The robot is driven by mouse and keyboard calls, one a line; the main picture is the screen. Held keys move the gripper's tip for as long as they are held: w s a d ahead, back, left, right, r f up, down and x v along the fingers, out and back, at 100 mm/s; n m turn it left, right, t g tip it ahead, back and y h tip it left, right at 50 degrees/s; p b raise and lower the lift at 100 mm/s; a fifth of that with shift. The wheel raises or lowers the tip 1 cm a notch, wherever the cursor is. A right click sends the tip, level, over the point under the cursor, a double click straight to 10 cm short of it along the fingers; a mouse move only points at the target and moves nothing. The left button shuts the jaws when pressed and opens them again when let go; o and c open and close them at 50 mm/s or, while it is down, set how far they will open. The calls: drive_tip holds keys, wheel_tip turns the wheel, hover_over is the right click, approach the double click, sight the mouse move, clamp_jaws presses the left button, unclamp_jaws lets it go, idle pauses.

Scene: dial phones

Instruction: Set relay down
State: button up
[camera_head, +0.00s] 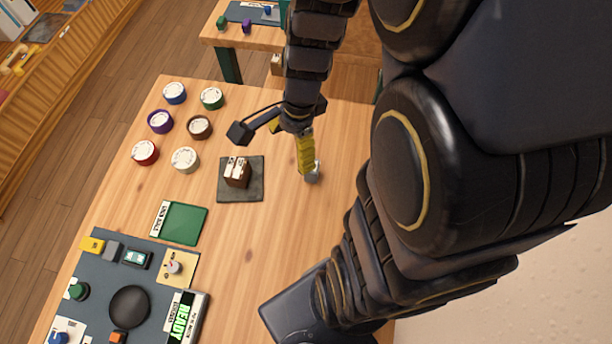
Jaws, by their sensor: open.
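A small brown block with white labelled top pieces (237,172), which looks like the relay, sits upright on a square dark grey mat (226,193). My gripper (309,172) hangs over the table just right of the mat, with yellow and grey parts showing at its end. It is apart from the block and nothing shows held in it. The gap between its fingers is hard to see from this angle.
Several round, coloured-rim dials (185,159) stand at the back left of the wooden table (262,238). A green labelled pad (184,224) lies nearer. A dark panel (97,262) with controls and a READY display (186,318) fills the front left. Table right of the green pad is clear.

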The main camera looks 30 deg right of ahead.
drive_tip(key=s+a+r+n+g+h, duration=0.2)
drive_tip(key=s+a+r+n, duration=0.3)
drive_tip(key=s+r+n, duration=0.6)
drive_tip(key=s+n, duration=0.1)
drive_tip(key=n, duration=0.6)
drive_tip(key=shift+a+r, duration=0.15)
drive_tip(key=shift+r, duration=0.05)
